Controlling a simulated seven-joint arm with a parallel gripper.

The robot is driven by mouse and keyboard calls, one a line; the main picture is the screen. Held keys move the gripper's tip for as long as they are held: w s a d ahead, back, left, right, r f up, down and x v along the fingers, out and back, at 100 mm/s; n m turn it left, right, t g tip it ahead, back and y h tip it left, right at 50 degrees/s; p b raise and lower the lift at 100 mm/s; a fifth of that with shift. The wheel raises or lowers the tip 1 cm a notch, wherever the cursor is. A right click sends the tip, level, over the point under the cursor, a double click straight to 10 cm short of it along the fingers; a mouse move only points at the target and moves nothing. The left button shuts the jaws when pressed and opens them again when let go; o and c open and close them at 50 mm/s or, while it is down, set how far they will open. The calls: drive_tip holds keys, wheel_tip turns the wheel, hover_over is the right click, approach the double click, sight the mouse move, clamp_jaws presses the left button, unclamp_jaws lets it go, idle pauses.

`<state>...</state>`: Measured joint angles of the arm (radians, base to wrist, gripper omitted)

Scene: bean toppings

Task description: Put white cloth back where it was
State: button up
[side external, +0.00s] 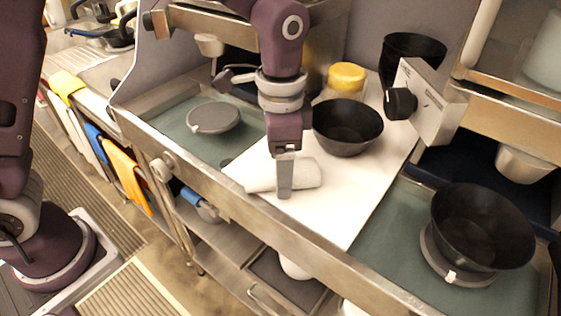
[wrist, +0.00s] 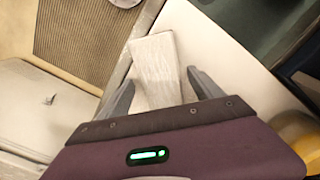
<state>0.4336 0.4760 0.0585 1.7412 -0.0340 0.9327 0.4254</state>
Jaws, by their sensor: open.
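The white cloth (side external: 306,173), a rolled or folded light bundle, lies on the white board (side external: 345,215) near the counter's front edge. My gripper (side external: 284,190) is pointed down at the cloth, with a finger in front of it in the side view. In the wrist view the cloth (wrist: 155,70) lies between the two spread fingers of my gripper (wrist: 160,85). The fingers are open, with gaps showing beside the cloth. Whether they touch it cannot be told.
A black bowl (side external: 347,127) and a yellow-lidded container (side external: 347,77) stand behind the cloth. A grey round lid (side external: 213,117) lies on the green surface at left. A black pot (side external: 482,228) stands at right. The board's front right part is clear.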

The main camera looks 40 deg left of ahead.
wheel_tip(320, 180, up, 11)
drive_tip(key=s+a+r+n+t, duration=0.2)
drive_tip(key=s+a+r+n, duration=0.25)
drive_tip(key=s+a, duration=0.4)
drive_tip(key=s+a+f+n+t, duration=0.3)
drive_tip(key=s+a, duration=0.3)
drive_tip(key=s, duration=0.5)
drive_tip(key=shift+f+n+t, duration=0.3)
drive_tip(key=shift+f+n, duration=0.3)
drive_tip(key=shift+n, duration=0.15)
